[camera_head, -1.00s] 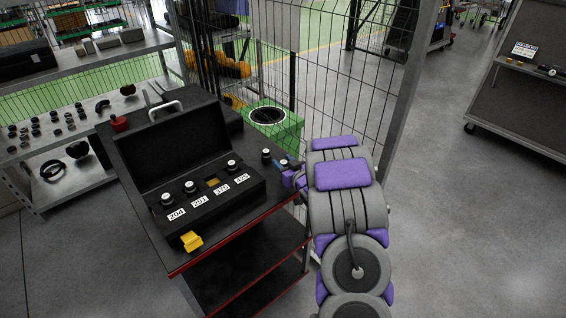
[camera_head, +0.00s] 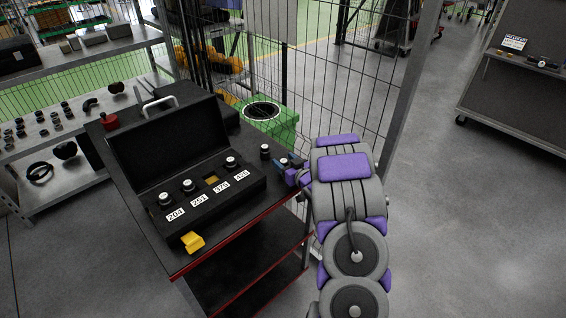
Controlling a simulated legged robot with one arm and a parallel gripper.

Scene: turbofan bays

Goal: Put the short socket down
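My gripper (camera_head: 289,167) is at the right edge of the black cart top, small and partly hidden by my own arm. A small dark socket with a pale top (camera_head: 284,162) shows right at its bluish fingers. I cannot tell whether the fingers are closed on it or whether it touches the cart top. Another dark socket (camera_head: 265,152) stands upright on the cart just left of the gripper, apart from it. I cannot tell from this view which one is the short socket.
The black cart (camera_head: 255,221) has red edges and a lower shelf. A yellow block (camera_head: 193,242) lies at its front corner. A red item (camera_head: 109,121) is at the back left. A wire fence (camera_head: 310,80) and a green bin (camera_head: 283,122) stand behind. Open floor lies right.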

